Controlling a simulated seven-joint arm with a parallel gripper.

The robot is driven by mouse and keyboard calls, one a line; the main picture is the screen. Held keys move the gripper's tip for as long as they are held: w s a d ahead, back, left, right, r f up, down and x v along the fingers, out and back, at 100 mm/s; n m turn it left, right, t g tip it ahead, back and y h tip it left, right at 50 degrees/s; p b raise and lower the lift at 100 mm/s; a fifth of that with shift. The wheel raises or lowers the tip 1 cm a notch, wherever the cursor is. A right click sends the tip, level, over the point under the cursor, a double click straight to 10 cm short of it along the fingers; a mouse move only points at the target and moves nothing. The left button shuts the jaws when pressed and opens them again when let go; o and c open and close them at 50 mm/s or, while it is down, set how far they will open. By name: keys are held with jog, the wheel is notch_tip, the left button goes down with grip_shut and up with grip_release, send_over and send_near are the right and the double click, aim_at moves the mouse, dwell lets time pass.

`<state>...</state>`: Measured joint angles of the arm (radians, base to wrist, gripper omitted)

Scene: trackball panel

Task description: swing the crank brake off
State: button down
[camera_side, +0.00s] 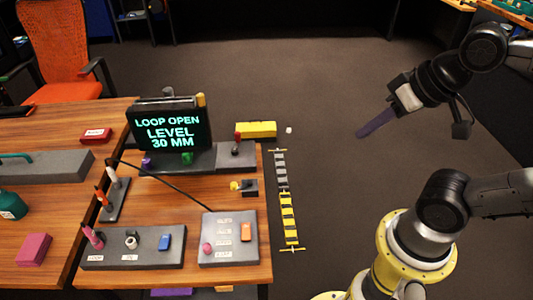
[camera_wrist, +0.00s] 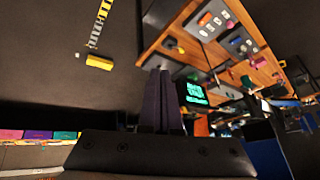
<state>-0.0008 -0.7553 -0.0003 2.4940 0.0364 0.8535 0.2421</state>
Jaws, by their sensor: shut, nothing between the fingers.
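My gripper (camera_side: 362,134) is at the right in the side view, in the air above the floor and well apart from the table. Its dark purple fingers are together and empty; in the wrist view the gripper (camera_wrist: 159,72) points toward the table from outside its edge. Nothing in view is labelled as the crank brake. A small dark block with a yellow knob (camera_side: 235,186) sits near the table's right edge. A red-topped lever (camera_side: 237,143) stands on the grey base below the screen. I cannot tell which part is the crank brake.
The screen (camera_side: 169,128) reads "LOOP OPEN LEVEL 30 MM". A grey panel (camera_side: 228,250) with an orange switch and a pink ball is at the table's front right. A thin black rod slants over the table. A yellow block (camera_side: 256,130) lies beyond the edge.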

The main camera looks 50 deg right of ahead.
jog(key=c, duration=1.5)
grip_release()
jog(key=n, duration=0.1)
jog(key=s+f+n, duration=0.1)
jog(key=shift+d+n+g, duration=0.3)
jog(key=shift+d+g, duration=0.05)
jog(key=shift+g, duration=0.05)
jog(key=shift+c, duration=0.2)
jog(key=o, duration=0.5)
jog(key=shift+r+n, duration=0.1)
jog(key=shift+n, duration=0.4)
jog(key=o, duration=0.3)
jog(key=shift+n, duration=0.9)
jog(key=w+r, duration=0.1)
jog(key=r, duration=0.1)
jog(key=w+r, duration=0.1)
jog(key=w, duration=0.1)
jog(key=shift+a+r, duration=0.1)
jog(key=shift+r, duration=0.25)
jog(key=shift+o, duration=0.2)
jog(key=n+g, duration=0.6)
jog(key=n, duration=0.1)
send_over(234, 183)
notch_tip(234, 183, down, 17)
notch_tip(234, 183, down, 14)
